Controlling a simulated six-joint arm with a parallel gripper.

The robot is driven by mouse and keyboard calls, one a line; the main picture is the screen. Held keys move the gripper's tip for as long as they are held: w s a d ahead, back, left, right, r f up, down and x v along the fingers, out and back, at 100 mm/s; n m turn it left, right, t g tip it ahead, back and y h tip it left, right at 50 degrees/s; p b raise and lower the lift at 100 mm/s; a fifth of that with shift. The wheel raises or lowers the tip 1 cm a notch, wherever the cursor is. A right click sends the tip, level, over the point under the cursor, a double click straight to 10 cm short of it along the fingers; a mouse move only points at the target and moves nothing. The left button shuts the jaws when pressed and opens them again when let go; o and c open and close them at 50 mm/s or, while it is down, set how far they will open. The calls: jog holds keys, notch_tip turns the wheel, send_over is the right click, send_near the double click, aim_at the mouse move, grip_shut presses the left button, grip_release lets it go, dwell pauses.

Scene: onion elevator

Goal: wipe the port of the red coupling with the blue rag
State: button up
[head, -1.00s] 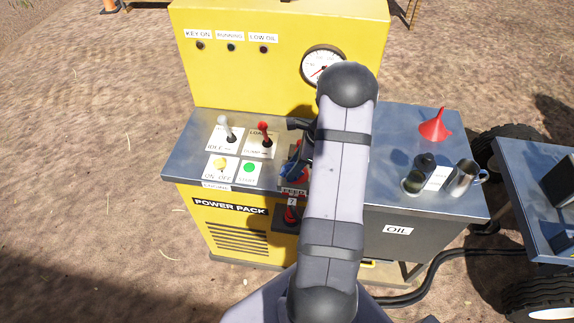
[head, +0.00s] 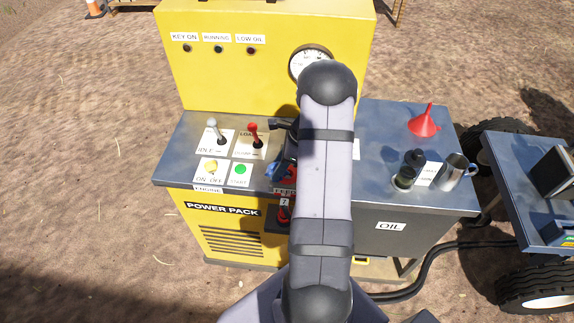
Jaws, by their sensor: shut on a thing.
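The red coupling (head: 284,212) is on the front of the yellow power pack, under the FEED label, partly covered by my arm. Whether its port is clean cannot be seen. The blue rag (head: 274,171) shows as a small bunched patch just left of my arm, above the FEED label. My gripper (head: 284,163) is mostly hidden behind my arm and is shut on the blue rag. The rag appears above the coupling in the picture; whether it touches anything is hidden.
On the right top stand a red funnel (head: 424,124), a dark jar (head: 404,179) and a metal mug (head: 453,172).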

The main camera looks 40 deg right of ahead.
jog(key=shift+w+a, duration=0.35)
jog(key=shift+a, duration=0.05)
jog(key=shift+w+r+p, duration=0.1)
jog(key=shift+r+p, duration=0.15)
jog(key=shift+p, duration=0.15)
notch_tip(320, 180, up, 2)
jog(key=shift+w+p, duration=0.1)
jog(key=shift+p, duration=0.35)
jog(key=shift+r+p, duration=0.6)
jog(key=shift+p, duration=0.05)
notch_tip(320, 180, up, 4)
jog(key=p, duration=0.4)
jog(key=shift+r, duration=0.2)
